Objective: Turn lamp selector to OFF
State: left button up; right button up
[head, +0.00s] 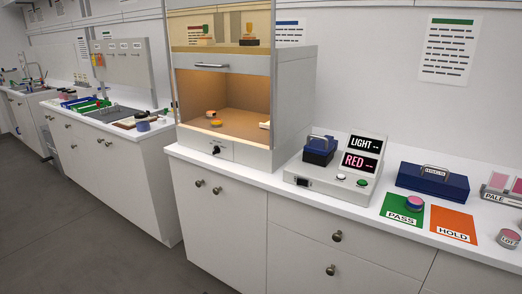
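A light booth (285,110) stands on the counter, its inside lit in a warm orange tone. A small black knob (216,150), which looks like the lamp selector, sits on the booth's lower front panel. The marks around the knob are too small to read, so its setting cannot be told. Neither of my grippers is in view.
A grey instrument (325,188) showing "LIGHT" and "RED" stands right of the booth. Further right are a blue case (432,183), a green PASS mat (390,208) holding a jar (414,203), and an orange HOLD mat (453,222). Floor (60,220) in front is clear.

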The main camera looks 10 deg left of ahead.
aim_at(216, 149)
jog(key=j+z, duration=0.85)
jog(key=k+j+z, duration=0.1)
jog(key=j, duration=0.3)
jog(key=k+j+z, duration=0.1)
jog(key=j, duration=0.25)
jog(key=k+j, duration=0.1)
jog(key=j, duration=0.3)
jog(key=z, duration=0.05)
